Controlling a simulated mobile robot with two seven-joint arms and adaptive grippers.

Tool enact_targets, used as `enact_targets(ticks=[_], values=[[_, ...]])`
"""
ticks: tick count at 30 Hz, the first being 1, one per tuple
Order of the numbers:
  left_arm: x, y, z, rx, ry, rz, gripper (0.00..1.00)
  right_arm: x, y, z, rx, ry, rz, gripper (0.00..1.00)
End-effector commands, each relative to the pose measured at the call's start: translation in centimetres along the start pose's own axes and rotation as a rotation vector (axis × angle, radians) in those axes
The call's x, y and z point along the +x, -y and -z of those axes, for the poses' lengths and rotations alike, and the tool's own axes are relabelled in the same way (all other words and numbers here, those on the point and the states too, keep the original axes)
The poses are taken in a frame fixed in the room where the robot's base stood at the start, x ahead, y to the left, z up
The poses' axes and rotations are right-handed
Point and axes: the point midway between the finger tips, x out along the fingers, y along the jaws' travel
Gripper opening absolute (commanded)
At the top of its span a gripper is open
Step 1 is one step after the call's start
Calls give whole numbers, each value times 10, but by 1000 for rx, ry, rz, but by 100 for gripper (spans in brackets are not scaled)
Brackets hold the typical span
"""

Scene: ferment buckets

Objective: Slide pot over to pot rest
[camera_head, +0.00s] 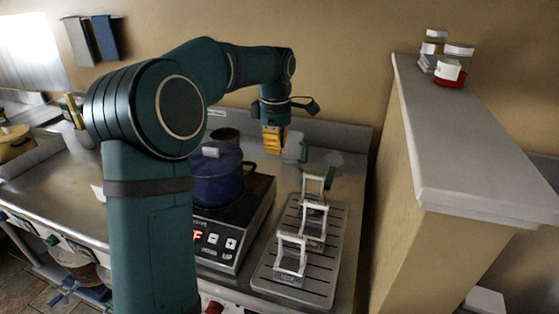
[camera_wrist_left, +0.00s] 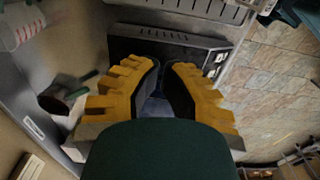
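The pot (camera_head: 217,184) is dark blue with a lid and a pale knob. It stands on the black-topped burner (camera_head: 232,247), partly hidden by my left arm in the head view. A flat grey slatted rest (camera_head: 263,276) lies right of the burner, with several white-framed items on it. My left gripper (camera_head: 273,146) has yellow fingers and hangs behind and to the right of the pot, pointing down. In the left wrist view its fingers (camera_wrist_left: 164,66) are apart. A dark blue patch shows between them; I cannot tell whether they touch the pot. My right gripper is not in view.
A clear measuring jug (camera_head: 294,148) and a dark saucepan (camera_head: 226,136) stand at the back of the counter. A grey-topped partition (camera_head: 470,160) bounds the right side, with jars (camera_head: 449,70) on it. A yellow pot (camera_head: 14,146) is at far left.

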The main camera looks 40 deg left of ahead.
Motion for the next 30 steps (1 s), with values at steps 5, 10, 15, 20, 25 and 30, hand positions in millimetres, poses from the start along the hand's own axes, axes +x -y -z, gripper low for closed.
enact_targets(ticks=[5,10,15,20,25,30], values=[[10,0,0,0,0,2,0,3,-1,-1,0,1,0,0],[38,0,0,1,-1,4,0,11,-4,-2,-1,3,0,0],[72,1,0,1,0,4,0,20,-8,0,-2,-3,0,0],[102,0,0,2,0,3,0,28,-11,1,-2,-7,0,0],[102,0,24,-3,0,-1,0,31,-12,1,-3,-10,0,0],[101,0,37,0,1,0,0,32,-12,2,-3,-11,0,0]])
